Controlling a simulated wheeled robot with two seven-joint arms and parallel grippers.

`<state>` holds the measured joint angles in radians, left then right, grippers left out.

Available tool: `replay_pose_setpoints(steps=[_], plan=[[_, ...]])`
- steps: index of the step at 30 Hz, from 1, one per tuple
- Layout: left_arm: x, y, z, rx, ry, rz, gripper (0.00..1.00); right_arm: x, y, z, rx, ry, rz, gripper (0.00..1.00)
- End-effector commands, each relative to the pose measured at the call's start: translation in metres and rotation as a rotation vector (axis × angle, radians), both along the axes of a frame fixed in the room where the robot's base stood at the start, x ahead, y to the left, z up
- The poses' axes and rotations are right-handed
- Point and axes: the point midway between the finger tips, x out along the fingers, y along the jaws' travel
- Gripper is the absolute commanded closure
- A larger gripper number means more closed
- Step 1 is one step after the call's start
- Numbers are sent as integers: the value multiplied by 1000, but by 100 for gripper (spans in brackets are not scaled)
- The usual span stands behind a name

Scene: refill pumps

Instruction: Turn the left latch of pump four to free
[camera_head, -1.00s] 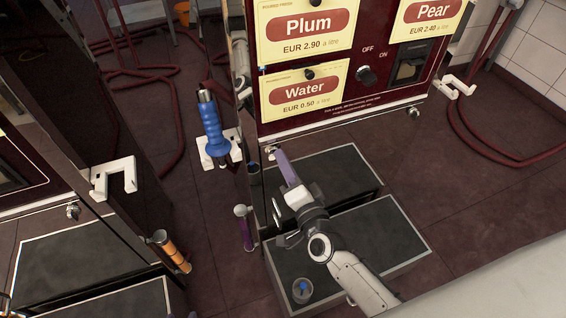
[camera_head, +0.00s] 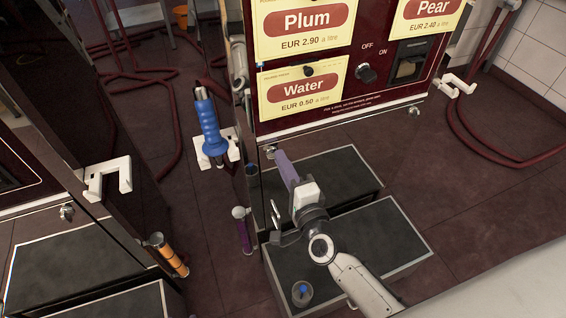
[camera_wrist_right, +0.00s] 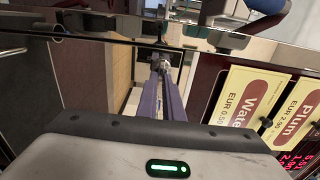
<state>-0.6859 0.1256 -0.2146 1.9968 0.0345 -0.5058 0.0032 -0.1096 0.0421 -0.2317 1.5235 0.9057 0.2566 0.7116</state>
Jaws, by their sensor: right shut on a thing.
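A dark red pump cabinet (camera_head: 340,122) with Plum, Pear and Water signs stands in the middle; I cannot read a pump number. Its small metal left latch (camera_head: 269,149) is at the lower left front edge. My right gripper (camera_head: 280,156) reaches it from below with purple fingers. In the right wrist view the fingers (camera_wrist_right: 163,70) are closed together around the small latch (camera_wrist_right: 162,62), which they mostly hide. The cabinet's right latch (camera_head: 414,111) sits at the lower right edge. My left gripper is not in view.
A dark step (camera_head: 400,240) stands below the pump. A blue nozzle (camera_head: 209,128) hangs in a white holder at the pump's left side. Another cabinet stands at the left with a white hook (camera_head: 108,178). Red hoses (camera_head: 500,155) lie on the floor at the right.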

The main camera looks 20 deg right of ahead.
Motion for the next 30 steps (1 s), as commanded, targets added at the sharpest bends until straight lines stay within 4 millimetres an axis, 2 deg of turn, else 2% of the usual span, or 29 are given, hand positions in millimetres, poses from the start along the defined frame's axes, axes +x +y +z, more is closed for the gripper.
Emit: replay_pose_setpoints(steps=[8,9,11,12,21,26,30], plan=[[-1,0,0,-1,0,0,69,0,1,0,3,1,2,100],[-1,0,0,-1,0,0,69,0,1,0,3,1,2,86],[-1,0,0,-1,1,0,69,0,1,0,3,0,2,76],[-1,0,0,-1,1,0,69,0,1,0,3,0,2,74],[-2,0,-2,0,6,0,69,-2,0,0,1,0,1,74],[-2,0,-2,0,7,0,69,-21,0,-1,1,3,1,74],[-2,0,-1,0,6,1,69,-50,-1,-1,1,4,2,74]])
